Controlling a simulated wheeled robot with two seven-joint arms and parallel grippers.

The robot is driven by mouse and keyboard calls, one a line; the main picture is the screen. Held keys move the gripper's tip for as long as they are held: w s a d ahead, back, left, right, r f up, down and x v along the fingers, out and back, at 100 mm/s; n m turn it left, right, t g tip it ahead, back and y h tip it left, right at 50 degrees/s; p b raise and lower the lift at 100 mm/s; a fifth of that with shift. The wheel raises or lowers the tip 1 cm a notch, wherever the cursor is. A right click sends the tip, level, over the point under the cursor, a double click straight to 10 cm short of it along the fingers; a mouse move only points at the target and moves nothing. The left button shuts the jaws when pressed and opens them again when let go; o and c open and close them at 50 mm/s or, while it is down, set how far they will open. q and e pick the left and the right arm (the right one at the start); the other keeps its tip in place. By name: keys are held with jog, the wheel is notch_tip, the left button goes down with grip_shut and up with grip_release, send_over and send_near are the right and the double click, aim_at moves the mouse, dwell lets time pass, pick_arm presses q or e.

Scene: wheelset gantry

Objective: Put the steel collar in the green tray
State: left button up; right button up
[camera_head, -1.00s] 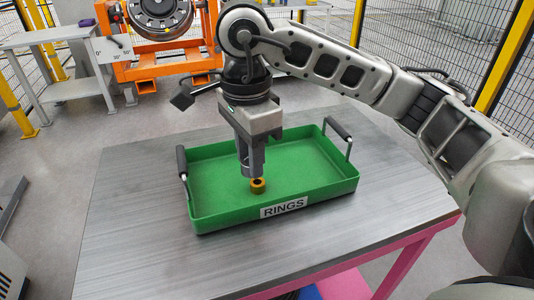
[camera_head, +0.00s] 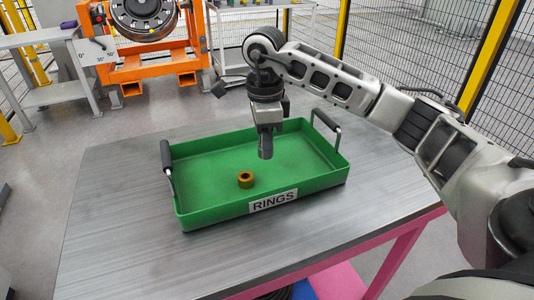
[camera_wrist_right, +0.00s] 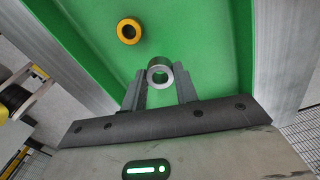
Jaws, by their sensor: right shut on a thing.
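The steel collar (camera_wrist_right: 160,72) is a short silver ring with a dark bore, held between the fingertips of my right gripper (camera_wrist_right: 161,88) in the right wrist view. In the head view the right gripper (camera_head: 265,140) points down over the green tray (camera_head: 225,211), with the grey collar (camera_head: 265,153) at its tip. The collar appears to be above the tray floor, inside the tray's outline; the exact height is hard to tell. The tray carries a "RINGS" label and two dark handles. My left gripper is not in view.
A brass-coloured ring (camera_head: 245,179) lies on the tray floor near its front, apart from the collar; it also shows in the wrist view (camera_wrist_right: 129,31). The tray stands on a grey metal table (camera_head: 115,230). An orange gantry frame (camera_head: 150,65) stands behind.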

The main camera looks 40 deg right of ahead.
aim_at(267, 168)
jog(key=shift+w+d+f, duration=0.25)
jog(key=shift+f, duration=0.2)
jog(key=f, duration=0.3)
jog(key=shift+w+d+f, duration=0.1)
jog(key=shift+d, duration=0.2)
jog(key=shift+f, duration=0.3)
